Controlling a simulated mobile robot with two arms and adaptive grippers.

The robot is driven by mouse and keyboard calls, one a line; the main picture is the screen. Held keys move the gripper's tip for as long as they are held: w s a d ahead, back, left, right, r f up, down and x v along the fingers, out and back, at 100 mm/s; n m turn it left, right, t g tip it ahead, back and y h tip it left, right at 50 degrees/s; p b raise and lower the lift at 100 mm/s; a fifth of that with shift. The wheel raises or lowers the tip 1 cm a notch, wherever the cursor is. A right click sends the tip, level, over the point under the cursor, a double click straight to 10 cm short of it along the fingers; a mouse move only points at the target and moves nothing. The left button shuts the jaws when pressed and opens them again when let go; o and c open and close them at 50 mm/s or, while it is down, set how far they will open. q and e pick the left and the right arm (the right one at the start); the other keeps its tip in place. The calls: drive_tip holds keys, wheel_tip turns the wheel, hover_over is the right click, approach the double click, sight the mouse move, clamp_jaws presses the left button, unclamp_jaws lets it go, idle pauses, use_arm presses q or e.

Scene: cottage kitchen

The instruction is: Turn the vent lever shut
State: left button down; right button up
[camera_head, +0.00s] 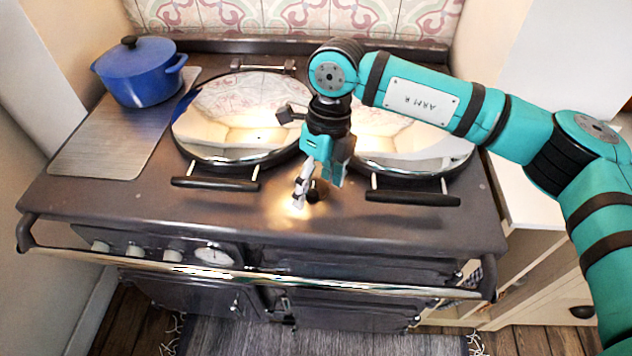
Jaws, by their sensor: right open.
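A small dark round knob (318,191), which looks like the vent lever's end, is on the dark cooker top (240,218) between the two lids, near the front. My right gripper (317,193) points down over it, with its fingers open and the knob showing between and just behind them. I cannot tell whether either finger touches it. The rest of the lever is hidden by the gripper, so its angle does not show. My left gripper is out of view.
Shiny round lids with black handles, the left lid (235,120) and the right lid (415,150), flank my gripper. A blue pot (140,75) stands on a metal plate (85,150) at the left. A rail (250,276) runs along the front.

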wheel_tip(320, 180, up, 11)
drive_tip(key=w+d, duration=0.1)
drive_tip(key=w, duration=0.1)
drive_tip(key=shift+r, duration=0.2)
